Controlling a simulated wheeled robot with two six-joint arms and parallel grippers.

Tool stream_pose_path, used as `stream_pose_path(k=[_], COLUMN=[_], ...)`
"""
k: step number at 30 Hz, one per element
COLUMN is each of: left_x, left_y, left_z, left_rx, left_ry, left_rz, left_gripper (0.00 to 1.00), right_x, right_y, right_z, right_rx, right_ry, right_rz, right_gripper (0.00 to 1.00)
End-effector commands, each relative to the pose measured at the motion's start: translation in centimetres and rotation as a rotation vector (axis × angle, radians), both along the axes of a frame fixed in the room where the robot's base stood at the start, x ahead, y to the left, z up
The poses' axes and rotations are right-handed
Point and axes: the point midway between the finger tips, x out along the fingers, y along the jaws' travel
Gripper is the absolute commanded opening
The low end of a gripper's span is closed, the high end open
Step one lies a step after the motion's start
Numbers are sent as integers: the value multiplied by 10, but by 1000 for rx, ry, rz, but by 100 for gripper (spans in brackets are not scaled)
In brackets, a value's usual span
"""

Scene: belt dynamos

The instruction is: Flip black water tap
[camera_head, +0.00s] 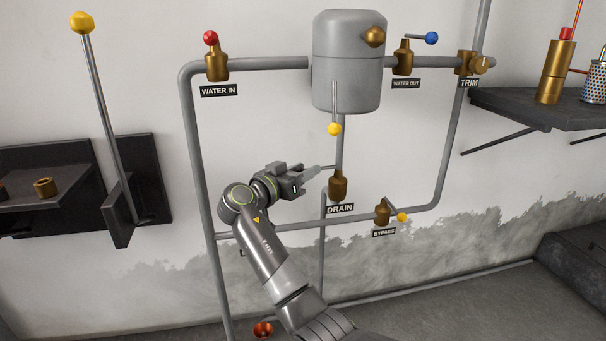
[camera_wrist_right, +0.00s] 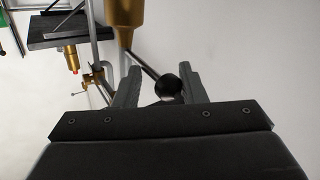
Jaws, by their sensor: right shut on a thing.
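The black water tap is the brass DRAIN valve (camera_head: 338,187) on the vertical pipe below the grey tank. Its thin lever points left, roughly level, toward my right gripper (camera_head: 314,174). In the right wrist view the lever's rod runs from the brass body (camera_wrist_right: 124,12) to a black ball knob (camera_wrist_right: 169,86). My right gripper, also in the right wrist view (camera_wrist_right: 162,76), is shut on this black lever knob, with a finger on each side. In the head view the knob is hidden by the fingers. My left gripper is not in view.
A rod with a yellow ball (camera_head: 334,129) hangs just above the DRAIN valve. The BYPASS valve (camera_head: 382,212) sits to its lower right. The grey tank (camera_head: 348,70) is above. Pipes run left, right and below. A tall yellow-topped lever (camera_head: 107,115) stands at left.

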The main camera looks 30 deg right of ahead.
Motion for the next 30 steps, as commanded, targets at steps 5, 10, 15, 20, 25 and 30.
stream_pose_path(k=[5, 10, 15, 20, 25, 30], left_x=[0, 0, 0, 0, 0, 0], left_y=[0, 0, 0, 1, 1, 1], left_z=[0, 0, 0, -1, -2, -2], left_rx=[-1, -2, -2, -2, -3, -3], left_ry=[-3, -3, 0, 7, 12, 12], left_rz=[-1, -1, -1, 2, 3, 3], left_gripper=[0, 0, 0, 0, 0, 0], right_x=[3, 3, 3, 3, 3, 2], right_y=[-3, -3, -3, -3, -3, -3], right_z=[5, 6, 6, 6, 6, 3], right_rx=[-12, -12, -13, -12, -12, -11], right_ry=[-5, -5, -7, -8, -8, -4], right_rz=[11, 10, 10, 10, 10, 9], right_gripper=[0, 0, 0, 0, 44, 44])
